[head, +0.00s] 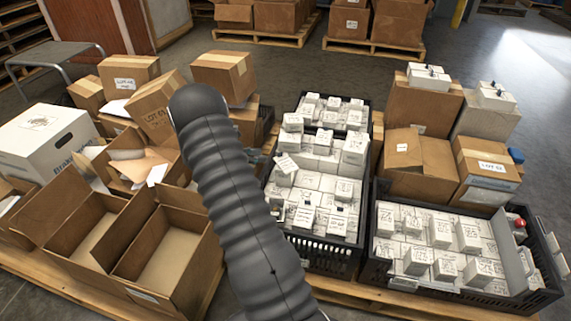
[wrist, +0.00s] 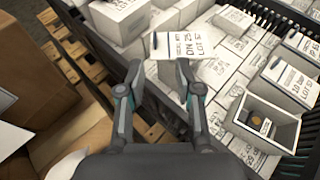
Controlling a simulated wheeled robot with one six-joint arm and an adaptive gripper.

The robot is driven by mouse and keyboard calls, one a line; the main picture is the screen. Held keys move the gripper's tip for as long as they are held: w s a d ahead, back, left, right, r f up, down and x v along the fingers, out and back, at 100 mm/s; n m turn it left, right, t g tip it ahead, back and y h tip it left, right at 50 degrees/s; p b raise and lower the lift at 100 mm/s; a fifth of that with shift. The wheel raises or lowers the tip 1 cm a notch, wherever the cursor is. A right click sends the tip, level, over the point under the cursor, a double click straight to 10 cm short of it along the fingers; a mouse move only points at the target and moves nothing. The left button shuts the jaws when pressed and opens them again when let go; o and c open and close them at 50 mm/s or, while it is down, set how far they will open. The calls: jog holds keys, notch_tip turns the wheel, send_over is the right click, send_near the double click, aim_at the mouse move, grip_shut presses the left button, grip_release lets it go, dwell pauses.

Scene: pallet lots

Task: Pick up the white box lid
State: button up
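In the wrist view, my gripper (wrist: 159,74) is open, its two fingers apart and pointing at the white boxes. A white piece with printed lot text, which looks like the white box lid (wrist: 184,43), lies just beyond the fingertips; I cannot tell whether they touch it. An open-topped white box (wrist: 262,122) with a dark and orange item inside stands at the right. In the head view, a tilted white piece (head: 287,164) at the crate's left side may be the same lid. My gripper is not distinguishable there.
A black crate (head: 312,247) full of small white boxes stands right of my arm. A second black crate (head: 455,293) stands at the right. Open cardboard boxes (head: 165,262) stand at the left. Pallet slats (wrist: 75,62) show left of the crate in the wrist view.

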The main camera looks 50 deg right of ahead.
aim_at(278, 158)
jog(key=shift+w+p+x, duration=0.15)
jog(key=shift+x, duration=2.1)
jog(key=shift+w+p+x, duration=0.15)
jog(key=shift+w+x, duration=0.05)
jog(key=shift+x, duration=2.1)
jog(key=shift+d+r, duration=0.1)
jog(key=shift+r, duration=0.1)
grip_shut()
